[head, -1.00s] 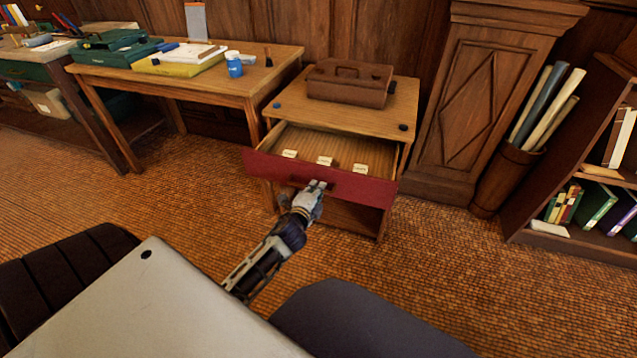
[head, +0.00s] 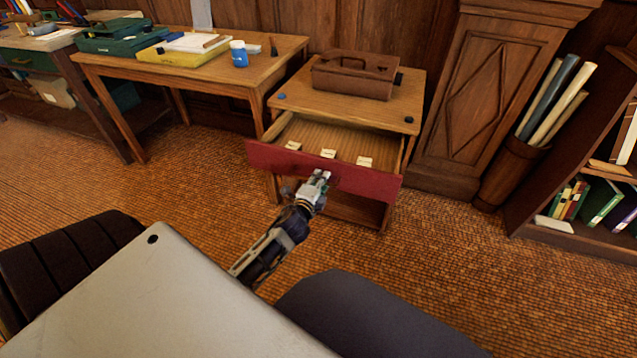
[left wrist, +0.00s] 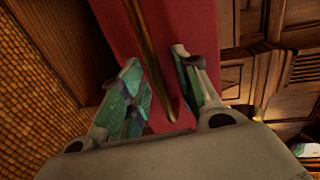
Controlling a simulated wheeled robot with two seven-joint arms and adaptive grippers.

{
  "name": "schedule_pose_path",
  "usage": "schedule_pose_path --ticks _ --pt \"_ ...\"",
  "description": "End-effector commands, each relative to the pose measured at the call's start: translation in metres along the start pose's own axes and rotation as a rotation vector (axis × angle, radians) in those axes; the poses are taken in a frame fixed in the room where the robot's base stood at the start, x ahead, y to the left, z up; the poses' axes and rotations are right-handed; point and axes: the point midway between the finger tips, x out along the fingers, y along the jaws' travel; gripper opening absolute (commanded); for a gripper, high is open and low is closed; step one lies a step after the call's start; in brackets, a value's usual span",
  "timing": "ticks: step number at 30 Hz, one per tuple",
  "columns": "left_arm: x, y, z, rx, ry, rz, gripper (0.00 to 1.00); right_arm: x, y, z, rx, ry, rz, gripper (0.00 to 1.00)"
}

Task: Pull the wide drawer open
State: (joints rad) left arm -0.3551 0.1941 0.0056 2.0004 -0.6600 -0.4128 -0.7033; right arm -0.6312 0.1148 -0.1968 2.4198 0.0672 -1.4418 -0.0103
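The wide drawer (head: 290,158) has a dark red front and stands pulled out of a small wooden cabinet (head: 345,108), its inside visible from above. Several small pale labelled tags show just behind its front. My left gripper (head: 321,178) is at the middle of the drawer front. In the left wrist view, the red front (left wrist: 112,25) fills the middle, and a thin brass-coloured handle bar (left wrist: 150,50) runs between the green-padded fingers of my left gripper (left wrist: 163,85). The fingers stand apart, with gaps beside the bar. My right gripper is not in view.
A brown box (head: 352,76) with a handle sits on the cabinet top. A wooden table (head: 268,62) with a blue jar (head: 239,55) stands left. A bin of rolls (head: 510,172) and a bookshelf (head: 570,239) stand right. Open floor lies in front.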

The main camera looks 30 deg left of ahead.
Motion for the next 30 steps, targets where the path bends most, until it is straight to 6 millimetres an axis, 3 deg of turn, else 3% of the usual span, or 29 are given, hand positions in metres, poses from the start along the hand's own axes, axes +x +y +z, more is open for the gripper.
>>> schedule_pose_path --ticks 11,30 --pt "-0.013 0.001 0.0 -0.001 0.0 0.001 0.32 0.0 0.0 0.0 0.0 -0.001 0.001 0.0" --pt "-0.066 0.001 0.0 -0.001 0.0 0.001 0.32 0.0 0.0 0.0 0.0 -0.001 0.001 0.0"
